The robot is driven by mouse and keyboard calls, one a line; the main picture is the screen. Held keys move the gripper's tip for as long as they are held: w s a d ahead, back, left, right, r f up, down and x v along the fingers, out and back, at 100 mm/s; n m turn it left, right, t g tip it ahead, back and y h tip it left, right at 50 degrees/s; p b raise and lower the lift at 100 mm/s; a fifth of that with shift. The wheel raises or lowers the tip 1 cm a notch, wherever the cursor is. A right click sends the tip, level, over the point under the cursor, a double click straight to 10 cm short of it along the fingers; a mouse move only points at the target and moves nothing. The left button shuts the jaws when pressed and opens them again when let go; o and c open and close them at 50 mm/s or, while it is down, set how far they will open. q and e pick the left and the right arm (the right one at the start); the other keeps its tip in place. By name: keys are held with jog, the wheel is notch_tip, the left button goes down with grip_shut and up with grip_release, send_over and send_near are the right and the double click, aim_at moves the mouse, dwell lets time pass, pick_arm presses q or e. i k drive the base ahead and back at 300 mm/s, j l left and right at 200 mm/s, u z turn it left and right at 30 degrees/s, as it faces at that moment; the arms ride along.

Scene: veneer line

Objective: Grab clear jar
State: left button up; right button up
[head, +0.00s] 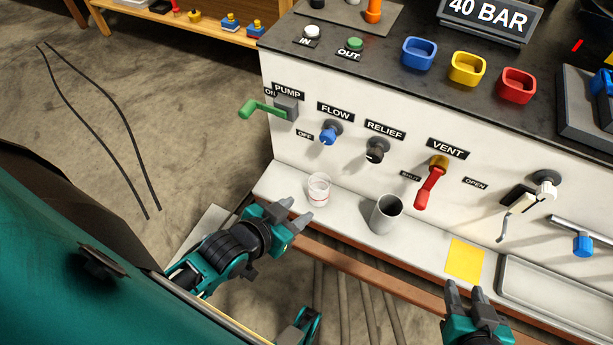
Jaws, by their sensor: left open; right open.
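The clear jar (318,189) is a small see-through vessel with a red line round it. It stands upright on the pale ledge at the foot of the white control panel, left of a grey cup. My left gripper (296,213) is open and empty, just left of and nearer than the jar. Its fingers point toward the jar's side, and I see no contact. My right gripper (464,291) is open and empty at the lower right, in front of the ledge near a yellow square.
The grey cup (385,214) stands close right of the jar. A yellow square (465,258) and a grey tray (560,292) lie further right. Above the ledge, the blue flow knob (328,137), black relief knob (377,150) and red vent lever (429,188) stick out. A brown rail (365,262) runs along the front.

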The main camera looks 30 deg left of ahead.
aim_at(319, 183)
jog(key=i+j, duration=0.1)
jog(key=j, duration=1)
jog(key=i+j, duration=0.15)
jog(key=j, duration=0.4)
